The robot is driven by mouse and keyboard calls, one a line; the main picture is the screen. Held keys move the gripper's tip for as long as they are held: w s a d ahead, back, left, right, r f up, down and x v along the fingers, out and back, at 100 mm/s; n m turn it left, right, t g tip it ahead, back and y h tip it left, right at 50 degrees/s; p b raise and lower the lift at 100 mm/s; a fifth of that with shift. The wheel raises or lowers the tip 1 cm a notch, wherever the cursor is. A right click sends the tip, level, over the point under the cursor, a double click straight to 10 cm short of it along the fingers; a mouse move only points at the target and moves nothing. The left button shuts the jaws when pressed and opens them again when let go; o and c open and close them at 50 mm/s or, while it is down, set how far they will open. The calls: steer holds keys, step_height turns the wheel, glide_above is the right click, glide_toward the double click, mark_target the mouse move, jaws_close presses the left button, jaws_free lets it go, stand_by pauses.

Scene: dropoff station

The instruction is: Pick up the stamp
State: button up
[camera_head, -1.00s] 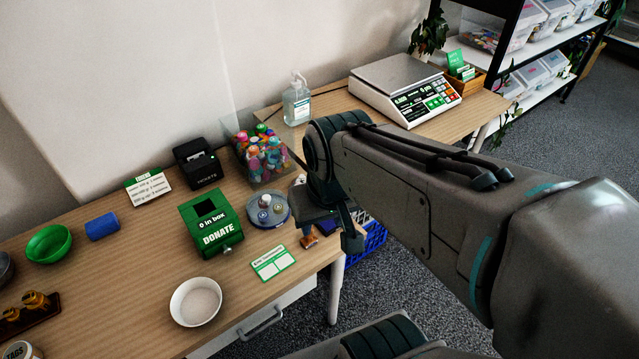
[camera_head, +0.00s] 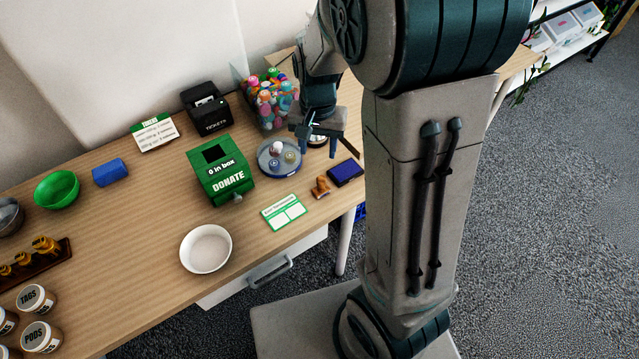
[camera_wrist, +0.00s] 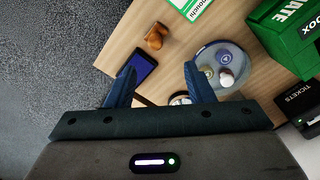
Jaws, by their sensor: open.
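The stamp, a small brown wooden piece (camera_head: 320,187), lies on the table near the front edge, just left of a blue ink pad (camera_head: 346,173). In the wrist view the stamp (camera_wrist: 156,36) is beyond my fingertips, and the ink pad (camera_wrist: 140,70) is near the left finger. My gripper (camera_head: 318,152) is open and empty over the table, behind the stamp and ink pad. Its two fingers are spread apart in the wrist view (camera_wrist: 159,69). Nothing covers the stamp.
A round clear dish (camera_head: 281,171) with small items stands left of my gripper. A green donate box (camera_head: 222,185), a green-white card (camera_head: 284,212) and a white bowl (camera_head: 206,269) are farther left. A bin of colourful items (camera_head: 270,115) and a black ticket printer (camera_head: 205,123) stand behind.

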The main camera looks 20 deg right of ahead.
mark_target(322, 178)
step_height(322, 178, down, 8)
steer(key=shift+f+b, duration=0.1)
steer(key=shift+b, duration=0.25)
steer(key=shift+s+d+f, duration=0.1)
steer(key=shift+d+f, duration=0.1)
steer(key=shift+f, duration=1.15)
steer(key=shift+s+d+f, duration=0.1)
steer(key=shift+d+f, duration=0.05)
steer(key=shift+f, duration=1.15)
jaws_close()
